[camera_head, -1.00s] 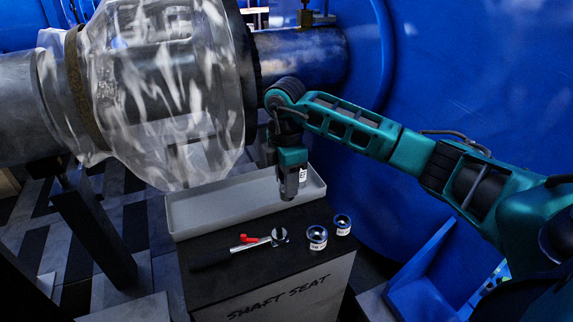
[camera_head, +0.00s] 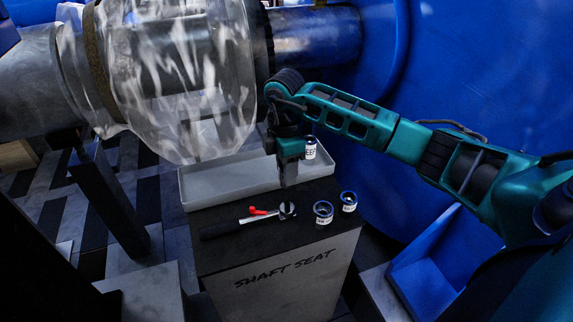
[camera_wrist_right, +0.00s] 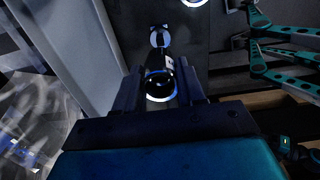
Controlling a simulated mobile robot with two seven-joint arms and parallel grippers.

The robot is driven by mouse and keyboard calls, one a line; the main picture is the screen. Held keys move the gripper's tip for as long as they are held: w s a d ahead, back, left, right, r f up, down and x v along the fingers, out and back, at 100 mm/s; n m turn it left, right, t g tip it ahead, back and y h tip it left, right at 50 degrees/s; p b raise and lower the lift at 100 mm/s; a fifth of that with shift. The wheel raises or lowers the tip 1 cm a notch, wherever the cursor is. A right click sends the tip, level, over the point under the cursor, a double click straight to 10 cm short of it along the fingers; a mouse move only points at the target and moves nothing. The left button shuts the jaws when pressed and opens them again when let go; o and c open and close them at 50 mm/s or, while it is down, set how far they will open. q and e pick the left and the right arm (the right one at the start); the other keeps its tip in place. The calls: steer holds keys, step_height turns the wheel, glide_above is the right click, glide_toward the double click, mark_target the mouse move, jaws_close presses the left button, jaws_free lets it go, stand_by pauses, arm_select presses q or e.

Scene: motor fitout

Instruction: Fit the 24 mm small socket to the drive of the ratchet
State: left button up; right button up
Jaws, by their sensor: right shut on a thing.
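My right gripper (camera_head: 288,183) points down just behind and above that head. In the right wrist view, its fingers (camera_wrist_right: 161,92) are shut on a dark shiny socket (camera_wrist_right: 160,84) with a blue ring; its label is unreadable, so I cannot tell its size. The held socket is hard to see in the head view. My left gripper is out of view.
Two labelled sockets (camera_head: 323,212) (camera_head: 348,201) stand right of the ratchet. Another labelled socket (camera_head: 310,148) stands at the right end of the grey tray (camera_head: 195,201). A clear casing (camera_head: 180,90) on a thick shaft hangs over the tray. A blue wall is at right.

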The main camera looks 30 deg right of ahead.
mark_target(287, 203)
step_height(287, 203, down, 3)
steer(key=shift+r+b, duration=0.1)
steer(key=shift+b, duration=0.65)
steer(key=shift+f+b, duration=0.65)
steer(key=shift+f, duration=0.55)
arm_select(q)
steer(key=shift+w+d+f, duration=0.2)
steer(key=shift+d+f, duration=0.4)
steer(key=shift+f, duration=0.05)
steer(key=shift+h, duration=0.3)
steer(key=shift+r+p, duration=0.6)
steer(key=shift+p, duration=0.1)
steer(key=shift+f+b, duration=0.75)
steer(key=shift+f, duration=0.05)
arm_select(e)
steer(key=shift+f, duration=1.5)
steer(key=o, duration=1.2)
